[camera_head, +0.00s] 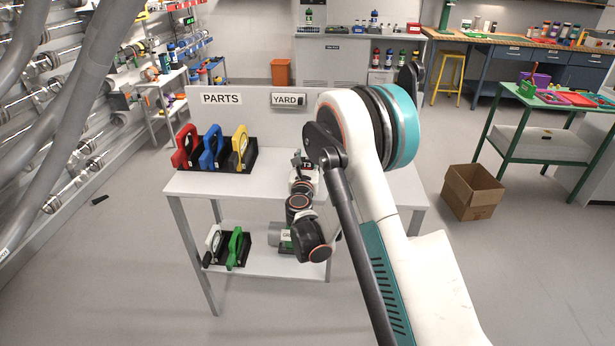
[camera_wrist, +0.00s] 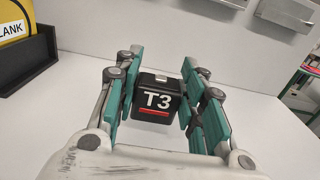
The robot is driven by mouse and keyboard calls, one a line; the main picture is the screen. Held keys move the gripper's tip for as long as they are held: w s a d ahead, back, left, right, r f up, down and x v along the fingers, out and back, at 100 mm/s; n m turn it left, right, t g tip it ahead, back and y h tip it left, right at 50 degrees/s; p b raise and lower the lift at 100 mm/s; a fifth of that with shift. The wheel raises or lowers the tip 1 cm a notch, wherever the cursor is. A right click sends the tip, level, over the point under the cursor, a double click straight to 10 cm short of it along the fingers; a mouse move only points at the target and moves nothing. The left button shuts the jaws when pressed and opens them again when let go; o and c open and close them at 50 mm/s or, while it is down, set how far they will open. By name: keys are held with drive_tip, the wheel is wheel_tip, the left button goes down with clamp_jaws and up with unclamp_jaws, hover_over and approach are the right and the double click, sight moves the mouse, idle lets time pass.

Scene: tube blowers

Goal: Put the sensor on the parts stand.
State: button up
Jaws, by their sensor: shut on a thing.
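The sensor, a black box marked T3 with a red stripe, sits between my teal finger pads in the wrist view (camera_wrist: 157,101). My gripper (camera_wrist: 163,80) is shut on it. In the head view the sensor (camera_head: 307,166) shows small, with my gripper partly hidden by my own arm. The parts stand (camera_head: 275,183) is a white two-level table with a PARTS sign on its back panel. The sensor is over the right-middle part of its top. I cannot tell whether the sensor touches the surface.
A black rack (camera_head: 240,166) with red, blue and yellow parts stands left of my gripper on the top. A second rack (camera_head: 228,262) with white and green parts is on the lower shelf. A YARD sign (camera_head: 289,99) is behind. A cardboard box (camera_head: 472,192) lies on the floor right.

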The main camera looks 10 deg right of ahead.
drive_tip(key=shift+f+b, duration=0.85)
drive_tip(key=shift+f, duration=1.5)
drive_tip(key=shift+r, duration=0.1)
drive_tip(key=o, duration=1)
drive_tip(key=shift+o, duration=0.2)
drive_tip(key=shift+s, duration=0.1)
